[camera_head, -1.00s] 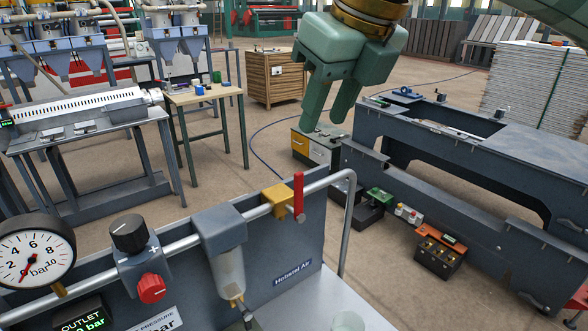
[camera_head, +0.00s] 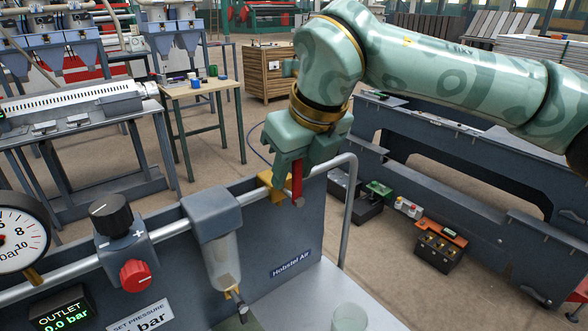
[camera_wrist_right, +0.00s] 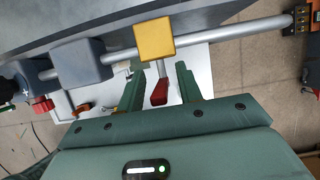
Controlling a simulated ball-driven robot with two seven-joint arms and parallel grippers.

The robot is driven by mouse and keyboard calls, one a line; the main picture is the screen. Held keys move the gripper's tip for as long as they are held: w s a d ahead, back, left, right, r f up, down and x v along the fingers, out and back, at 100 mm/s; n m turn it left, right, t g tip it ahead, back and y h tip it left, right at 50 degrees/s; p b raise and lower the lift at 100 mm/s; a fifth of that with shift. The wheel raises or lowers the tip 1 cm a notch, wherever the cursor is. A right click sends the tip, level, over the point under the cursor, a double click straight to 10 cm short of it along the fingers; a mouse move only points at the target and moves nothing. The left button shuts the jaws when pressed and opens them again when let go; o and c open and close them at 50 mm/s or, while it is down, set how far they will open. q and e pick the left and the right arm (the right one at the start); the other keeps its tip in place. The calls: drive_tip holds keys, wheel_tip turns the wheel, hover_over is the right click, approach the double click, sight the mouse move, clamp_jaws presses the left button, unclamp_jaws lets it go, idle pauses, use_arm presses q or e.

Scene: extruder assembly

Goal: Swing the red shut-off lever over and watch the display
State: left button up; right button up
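The red shut-off lever (camera_head: 297,180) stands upright from the yellow valve (camera_head: 273,187) on the pipe, crosswise to it. My right gripper (camera_head: 290,164) comes down over it from above and hides its upper part. In the right wrist view, the lever (camera_wrist_right: 160,92) lies between the two open fingers of the gripper (camera_wrist_right: 158,72), with a gap on each side. The yellow valve (camera_wrist_right: 154,38) is just beyond the fingertips. The green OUTLET display (camera_head: 67,317) appears to read 0.0 bar. My left gripper is not in view.
A bent metal rail (camera_head: 350,205) rises just right of the valve.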

clamp_jaws()
drive_tip(key=shift+d, duration=0.1)
drive_tip(key=shift+w+d+f+m+g+y+p, duration=0.15)
drive_tip(key=shift+w+d+m+g+y+p, duration=0.25)
drive_tip(key=shift+y, duration=0.55)
drive_tip(key=shift+w+d+f+m+g+y+p, duration=0.15)
drive_tip(key=shift+d+g+y+p, duration=0.3)
drive_tip(key=shift+g+y, duration=0.45)
drive_tip(key=shift+w+d+f+m+g+y+p, duration=0.15)
drive_tip(key=shift+w+d+g+y+p, duration=0.25)
drive_tip(key=shift+y, duration=0.65)
unclamp_jaws()
